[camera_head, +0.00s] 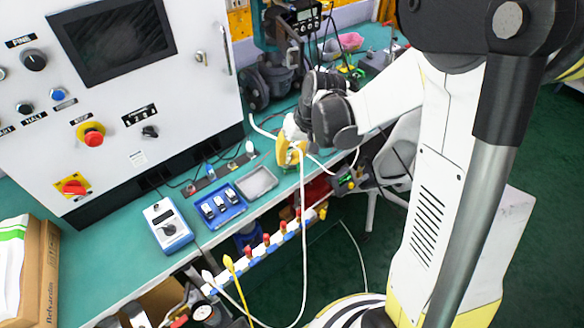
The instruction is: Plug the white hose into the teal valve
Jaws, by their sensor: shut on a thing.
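My gripper (286,150), with yellow fingers, is in the middle of the view above the bench's front edge. It is shut on the white hose (304,230). A short bent piece of hose sticks out up and left of the fingers, its free end near the panel's right edge. The rest hangs down past the bench edge. A dark grey-teal valve body (277,76) with a round flange stands at the back of the bench, apart from the hose end; I take it as the teal valve. Its port is too small to make out. My wrist hides part of the bench behind it.
A manifold (262,252) with red-handled taps runs below the bench edge; a yellow hose (236,284) and white hose ends are near it. A control panel (130,90) stands left. A blue tray (222,207), grey tray (256,182) and meter box (167,224) lie on the bench.

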